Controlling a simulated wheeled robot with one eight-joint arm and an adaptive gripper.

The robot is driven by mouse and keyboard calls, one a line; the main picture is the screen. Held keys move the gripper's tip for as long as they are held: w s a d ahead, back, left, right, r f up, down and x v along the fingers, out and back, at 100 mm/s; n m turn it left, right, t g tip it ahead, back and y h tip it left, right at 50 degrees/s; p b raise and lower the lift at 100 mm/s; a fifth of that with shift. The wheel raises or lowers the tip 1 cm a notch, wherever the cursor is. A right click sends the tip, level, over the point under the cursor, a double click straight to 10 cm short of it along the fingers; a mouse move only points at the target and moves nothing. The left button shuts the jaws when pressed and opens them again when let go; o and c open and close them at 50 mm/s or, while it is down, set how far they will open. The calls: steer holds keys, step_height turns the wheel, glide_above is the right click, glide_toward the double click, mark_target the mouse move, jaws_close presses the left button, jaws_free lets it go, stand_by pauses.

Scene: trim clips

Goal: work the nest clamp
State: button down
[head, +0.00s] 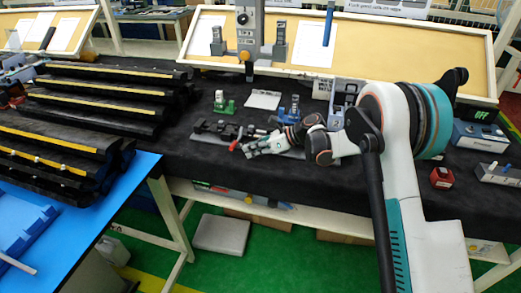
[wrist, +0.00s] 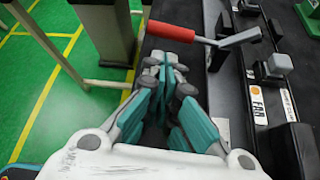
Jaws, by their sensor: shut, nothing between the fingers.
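The clamp's red handle (wrist: 171,32) lies across the top of the wrist view. A grey metal lever (wrist: 240,38) continues from it to the right, over the dark fixture. In the head view the red handle (head: 236,141) is small, at the left of my gripper (head: 247,150). In the wrist view my gripper (wrist: 164,62) is shut and empty, its fingertips close to the red handle on the near side. I cannot tell whether they touch it. The clamp's pressing end is not clear in either view.
The fixture carries a FAR label (wrist: 257,101) and dark blocks. A green fixture (head: 224,103) and a blue one (head: 290,110) stand behind on the black-covered table. A red box (head: 442,178) is at the right. Open green floor (wrist: 45,75) lies left of the table edge.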

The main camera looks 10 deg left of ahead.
mark_target(233, 145)
steer(key=shift+b+x, duration=0.35)
steer(key=shift+x, duration=1.7)
steer(key=shift+r+m+g, duration=0.4)
steer(key=shift+r, duration=0.05)
steer(key=shift+w+r+m+g+y, duration=0.15)
steer(key=shift+r+m+g+y, duration=0.15)
steer(key=shift+r+m+g, duration=0.7)
steer(key=shift+w+r, duration=0.2)
steer(key=shift+r, duration=0.3)
steer(key=shift+w+r, duration=0.15)
steer(key=shift+r, duration=0.3)
